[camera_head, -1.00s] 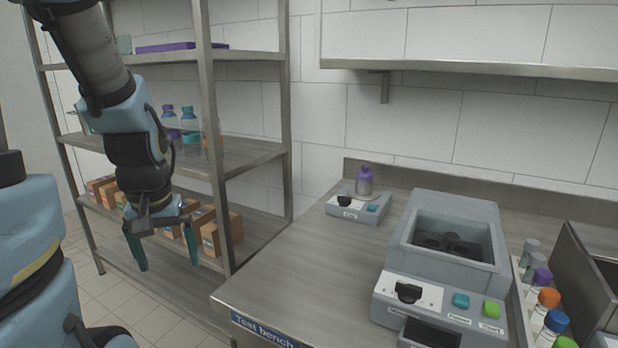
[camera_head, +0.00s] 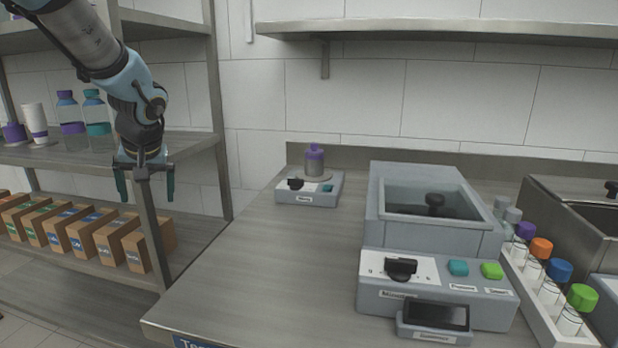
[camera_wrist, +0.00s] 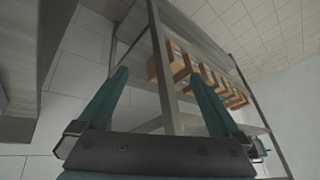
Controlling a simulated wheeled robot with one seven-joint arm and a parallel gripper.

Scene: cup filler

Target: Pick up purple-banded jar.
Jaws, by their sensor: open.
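On the shelf at left, a clear bottle (camera_head: 70,112) has a purple cap and purple lower part, and a white cup-like piece (camera_head: 36,122) carries a purple band. I cannot tell for sure which one is the purple-banded jar. My gripper (camera_head: 146,188) is open and empty, pointing down before the shelf post, left of the bench and apart from all of these. In the wrist view, its teal fingers (camera_wrist: 158,80) are spread with nothing between them.
A large grey machine (camera_head: 436,285) stands on the bench, with a rack of colour-capped tubes (camera_head: 555,300) to its right. A teal-capped bottle (camera_head: 97,115) stands on the shelf, above several cardboard boxes (camera_head: 88,232). The bench's left part (camera_head: 255,265) is clear.

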